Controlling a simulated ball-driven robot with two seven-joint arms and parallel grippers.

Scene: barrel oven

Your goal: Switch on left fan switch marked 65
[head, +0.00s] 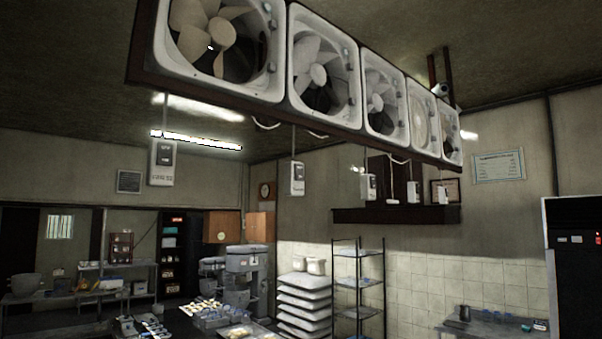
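A row of several white square-framed fans hangs from a dark beam (140,72) across the upper part of the head view. The leftmost fan (215,38) is the nearest and largest. White switch boxes hang on thin rods below the row. The leftmost switch box (162,163) has a dark upper panel and small lettering that I cannot read for certain. A second switch box (297,178) hangs to its right, and smaller ones (369,187) hang farther along. I cannot tell which box is marked 65, nor any switch's position. Neither of my grippers is in view.
Below stands a work table with trays (240,331) and small items. A dark cabinet (575,270) stands at the right edge. The air around the leftmost box looks clear.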

